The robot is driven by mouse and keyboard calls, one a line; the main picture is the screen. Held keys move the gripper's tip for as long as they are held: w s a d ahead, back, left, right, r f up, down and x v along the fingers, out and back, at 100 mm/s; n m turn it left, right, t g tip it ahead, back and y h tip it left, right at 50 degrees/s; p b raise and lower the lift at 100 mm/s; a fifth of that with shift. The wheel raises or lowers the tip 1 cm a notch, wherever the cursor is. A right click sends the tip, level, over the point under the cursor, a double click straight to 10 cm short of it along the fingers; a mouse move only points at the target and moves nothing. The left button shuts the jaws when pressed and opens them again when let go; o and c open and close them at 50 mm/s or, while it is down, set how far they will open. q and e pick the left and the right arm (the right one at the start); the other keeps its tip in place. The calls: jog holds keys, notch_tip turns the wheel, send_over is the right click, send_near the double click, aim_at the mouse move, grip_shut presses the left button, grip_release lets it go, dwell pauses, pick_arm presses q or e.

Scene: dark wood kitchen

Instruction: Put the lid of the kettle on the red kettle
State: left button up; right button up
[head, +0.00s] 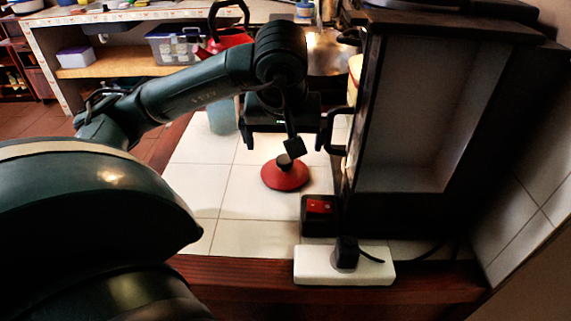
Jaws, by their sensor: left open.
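My right gripper is not in view.
A tall black open-fronted cabinet (405,120) stands close to the right of my left gripper. A white power strip (344,266) with a black plug lies at the counter's front edge. A metal pot (331,52) is at the back. Tiles left of the lid are clear.

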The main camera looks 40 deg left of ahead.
aim_at(284, 160)
pick_arm(q)
jog(key=x, duration=0.3)
jog(key=shift+s, duration=0.1)
jog(key=shift+a+f, duration=0.1)
jog(key=shift+f, duration=0.25)
jog(key=x, duration=0.5)
jog(key=shift+w, duration=0.25)
jog(key=shift+c, duration=0.3)
jog(key=c, duration=0.6)
jog(key=shift+s+f, duration=0.1)
jog(key=c, duration=0.3)
jog(key=shift+c, duration=0.6)
